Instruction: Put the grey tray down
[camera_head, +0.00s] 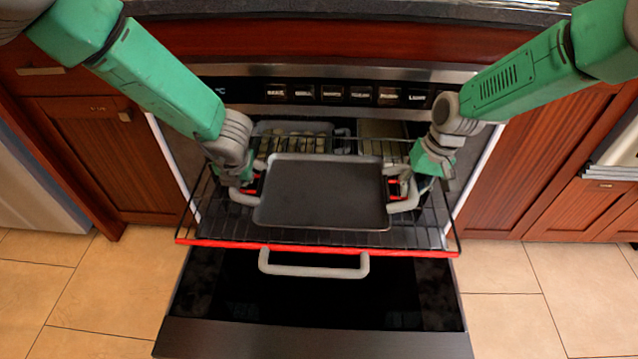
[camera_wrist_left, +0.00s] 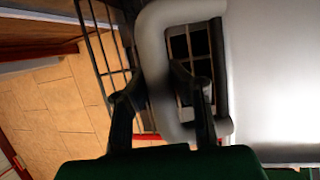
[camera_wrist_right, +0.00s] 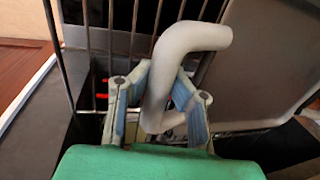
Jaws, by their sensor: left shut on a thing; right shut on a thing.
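The grey tray (camera_head: 322,192) is a dark flat pan with a light handle at each side. In the head view it lies level over the pulled-out wire rack; I cannot tell whether it touches the rack. My left gripper (camera_head: 244,188) is shut on the tray's left handle; the left wrist view shows its fingers (camera_wrist_left: 168,90) around the light handle (camera_wrist_left: 155,60). My right gripper (camera_head: 402,182) is at the right handle (camera_head: 404,202). The right wrist view shows its fingers (camera_wrist_right: 157,92) on either side of that handle (camera_wrist_right: 185,45).
The oven door (camera_head: 315,325) is folded down in front. The wire rack (camera_head: 430,225) with a red front edge (camera_head: 315,246) sticks out over it. Behind the tray, inside the oven, a pan with several pale items (camera_head: 295,140) stands. Wooden cabinets flank the oven.

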